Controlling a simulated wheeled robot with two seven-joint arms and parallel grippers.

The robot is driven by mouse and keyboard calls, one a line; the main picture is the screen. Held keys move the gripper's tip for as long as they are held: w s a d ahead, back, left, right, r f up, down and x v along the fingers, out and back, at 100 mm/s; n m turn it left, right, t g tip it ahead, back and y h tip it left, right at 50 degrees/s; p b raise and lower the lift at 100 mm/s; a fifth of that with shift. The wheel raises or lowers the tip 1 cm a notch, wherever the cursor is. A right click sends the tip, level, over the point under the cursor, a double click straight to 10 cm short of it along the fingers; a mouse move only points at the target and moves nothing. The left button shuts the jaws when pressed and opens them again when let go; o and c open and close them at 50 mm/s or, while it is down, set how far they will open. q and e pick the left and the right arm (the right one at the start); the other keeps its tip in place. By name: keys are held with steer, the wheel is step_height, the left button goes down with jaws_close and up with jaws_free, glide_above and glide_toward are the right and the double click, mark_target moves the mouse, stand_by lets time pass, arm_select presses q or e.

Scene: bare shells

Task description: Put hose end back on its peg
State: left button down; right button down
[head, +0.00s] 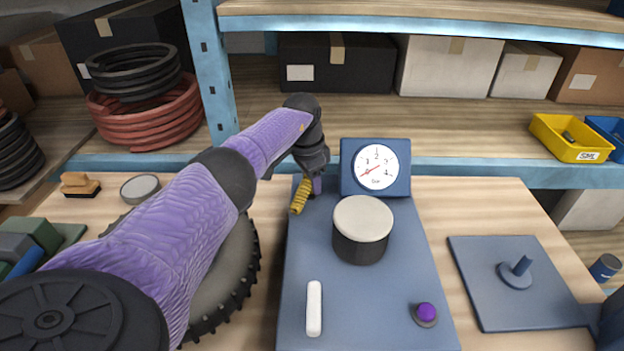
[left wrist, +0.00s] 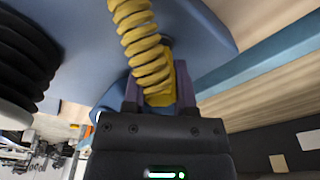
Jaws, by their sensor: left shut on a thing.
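A yellow ribbed hose end (head: 300,196) is at the back left of a blue base plate (head: 320,265), beside the blue gauge box (head: 349,176). My left gripper (head: 314,184) is shut on it; the left wrist view shows the yellow hose (left wrist: 143,38) between the purple fingers (left wrist: 158,95). The arm and fingers hide part of the hose, and I cannot tell whether it touches the plate. A short blue peg (head: 522,266) stands tilted on a separate blue plate (head: 480,305) at the right, with nothing on it. My right gripper does not show.
A black drum with a pale top (head: 362,220) stands on the base plate, with a white bar (head: 314,308) and a purple knob (head: 426,311) in front. A tyre (head: 235,270) lies left of it. A yellow bin (head: 567,140) is on the shelf. Bare wood separates the two plates.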

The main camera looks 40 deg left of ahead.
arm_select(q)
steer(key=shift+f, duration=0.35)
jaws_free()
stand_by(0.4)
steer(key=shift+r, duration=0.1)
stand_by(0.3)
steer(key=shift+r+p, duration=3.8)
steer(key=shift+r, duration=0.15)
step_height(320, 180, up, 2)
steer(key=shift+r+p, duration=0.1)
steer(key=shift+p, duration=0.95)
